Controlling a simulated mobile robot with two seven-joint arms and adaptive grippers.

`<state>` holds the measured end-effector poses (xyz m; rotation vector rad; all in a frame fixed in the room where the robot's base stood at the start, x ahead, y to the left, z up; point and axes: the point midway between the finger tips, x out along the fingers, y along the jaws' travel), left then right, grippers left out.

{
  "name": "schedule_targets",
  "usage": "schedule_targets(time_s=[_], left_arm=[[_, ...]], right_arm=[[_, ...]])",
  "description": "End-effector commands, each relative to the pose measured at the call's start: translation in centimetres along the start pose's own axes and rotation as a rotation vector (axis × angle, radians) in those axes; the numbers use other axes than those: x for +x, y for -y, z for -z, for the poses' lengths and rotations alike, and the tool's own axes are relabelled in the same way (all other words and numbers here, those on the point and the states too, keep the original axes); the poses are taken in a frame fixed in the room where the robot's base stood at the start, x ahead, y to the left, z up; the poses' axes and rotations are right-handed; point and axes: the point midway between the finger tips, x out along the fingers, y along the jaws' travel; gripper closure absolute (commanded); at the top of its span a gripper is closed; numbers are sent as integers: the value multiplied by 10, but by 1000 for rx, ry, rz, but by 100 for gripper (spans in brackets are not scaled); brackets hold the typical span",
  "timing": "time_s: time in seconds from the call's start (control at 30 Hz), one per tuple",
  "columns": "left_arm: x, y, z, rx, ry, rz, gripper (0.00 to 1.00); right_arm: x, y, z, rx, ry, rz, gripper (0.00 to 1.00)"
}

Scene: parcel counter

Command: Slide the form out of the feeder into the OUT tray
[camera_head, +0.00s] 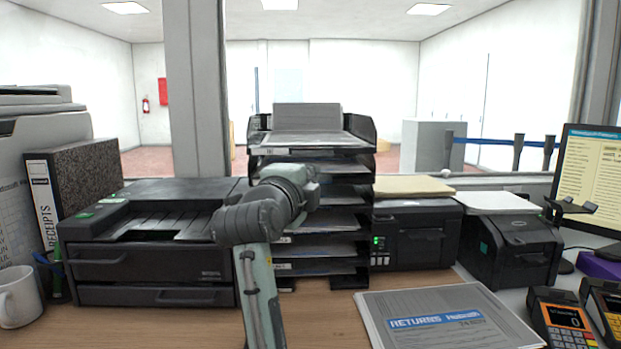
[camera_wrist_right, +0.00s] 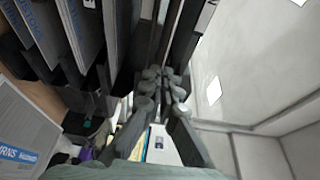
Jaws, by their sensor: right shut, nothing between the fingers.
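A tall black stack of trays (camera_head: 363,140) stands at the middle of the counter, with papers on several levels. A grey sheet (camera_head: 308,117) leans upright at its top. I cannot tell which sheet is the form, or read which tray is OUT. A black machine (camera_head: 88,226) with a slotted top, perhaps the feeder, stands left of the stack. My right arm reaches up in front of the stack in the head view, hiding part of it; its fingertips are hidden there. In the wrist view my right gripper (camera_wrist_right: 165,88) is shut and empty, close to trays holding papers (camera_wrist_right: 85,30). My left gripper is out of view.
A RETURNS folder (camera_head: 440,315) lies at the front right. Black printers (camera_head: 415,235) stand right of the stack, beside a monitor (camera_head: 590,180) and card terminals (camera_head: 562,318). A RECEIPTS binder (camera_head: 90,172) and a white mug (camera_head: 18,297) are at left. Bare counter lies below the stack.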

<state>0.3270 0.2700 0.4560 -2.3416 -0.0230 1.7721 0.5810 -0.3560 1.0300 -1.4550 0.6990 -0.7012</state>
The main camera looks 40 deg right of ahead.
Motion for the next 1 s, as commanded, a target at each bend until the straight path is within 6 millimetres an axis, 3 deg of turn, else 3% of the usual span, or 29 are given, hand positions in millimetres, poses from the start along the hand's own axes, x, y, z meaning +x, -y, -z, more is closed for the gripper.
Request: schedule_targets(time_s=[0.2, 0.43, 1.0], left_arm=[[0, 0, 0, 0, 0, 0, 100], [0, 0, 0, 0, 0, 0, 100], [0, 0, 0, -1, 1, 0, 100]], right_arm=[[0, 0, 0, 0, 0, 0, 99], [0, 0, 0, 0, 0, 0, 71], [0, 0, 0, 0, 0, 0, 66]])
